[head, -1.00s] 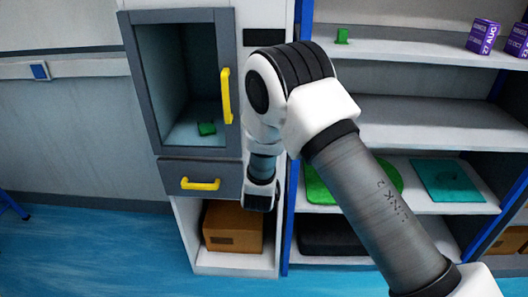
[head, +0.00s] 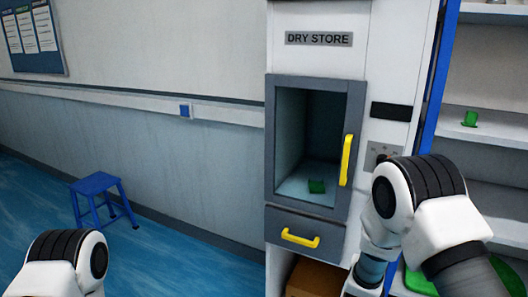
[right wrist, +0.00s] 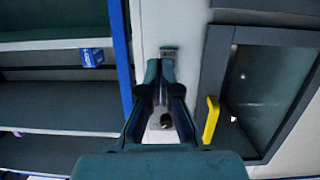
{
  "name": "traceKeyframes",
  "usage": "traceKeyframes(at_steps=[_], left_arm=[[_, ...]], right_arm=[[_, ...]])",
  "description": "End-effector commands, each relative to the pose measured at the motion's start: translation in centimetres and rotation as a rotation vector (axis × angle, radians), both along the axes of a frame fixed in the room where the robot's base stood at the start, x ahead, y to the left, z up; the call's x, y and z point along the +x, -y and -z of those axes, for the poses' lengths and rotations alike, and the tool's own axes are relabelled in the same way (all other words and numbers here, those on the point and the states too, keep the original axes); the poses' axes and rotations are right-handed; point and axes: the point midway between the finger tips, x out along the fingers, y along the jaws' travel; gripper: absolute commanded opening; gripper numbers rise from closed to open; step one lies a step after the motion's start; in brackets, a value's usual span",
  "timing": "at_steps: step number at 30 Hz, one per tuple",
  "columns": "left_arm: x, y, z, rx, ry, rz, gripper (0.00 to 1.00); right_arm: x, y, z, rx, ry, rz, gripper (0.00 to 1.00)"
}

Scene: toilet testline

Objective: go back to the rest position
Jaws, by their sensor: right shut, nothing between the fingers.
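My right gripper (right wrist: 161,85) shows in the right wrist view, shut with nothing between its fingers. It points at the pale cabinet front, between the shelf unit's blue post and the grey-framed compartment with a yellow handle. In the head view my right arm is bent at the lower right, in front of the cabinet's right side and the shelves; its gripper is hidden there. Part of my left arm shows at the lower left of the head view, but the left gripper is not in view.
A blue stool (head: 95,186) stands on the left. Floor between stool and cabinet is clear.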

Motion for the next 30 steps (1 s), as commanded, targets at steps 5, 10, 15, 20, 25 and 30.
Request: traceKeyframes(at_steps=[5, 10, 15, 20, 25, 30], left_arm=[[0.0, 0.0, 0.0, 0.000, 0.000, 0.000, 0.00], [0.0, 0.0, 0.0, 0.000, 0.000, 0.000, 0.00], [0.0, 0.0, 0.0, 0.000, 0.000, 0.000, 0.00], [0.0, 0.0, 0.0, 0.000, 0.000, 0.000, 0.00], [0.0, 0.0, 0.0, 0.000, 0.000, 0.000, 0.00], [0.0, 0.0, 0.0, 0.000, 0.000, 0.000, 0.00]], right_arm=[[-9.0, -0.2, 12.6, 0.042, -0.341, -0.071, 0.00], [-21.5, -2.8, 21.5, 0.171, -0.740, -0.202, 0.00], [-33.9, -6.4, 24.2, 0.333, -1.104, -0.336, 0.00], [-39.2, -8.4, 23.6, 0.420, -1.279, -0.417, 0.00], [-39.5, -8.6, 23.6, 0.431, -1.296, -0.420, 0.00], [-39.5, -8.6, 23.6, 0.431, -1.296, -0.420, 0.00]])
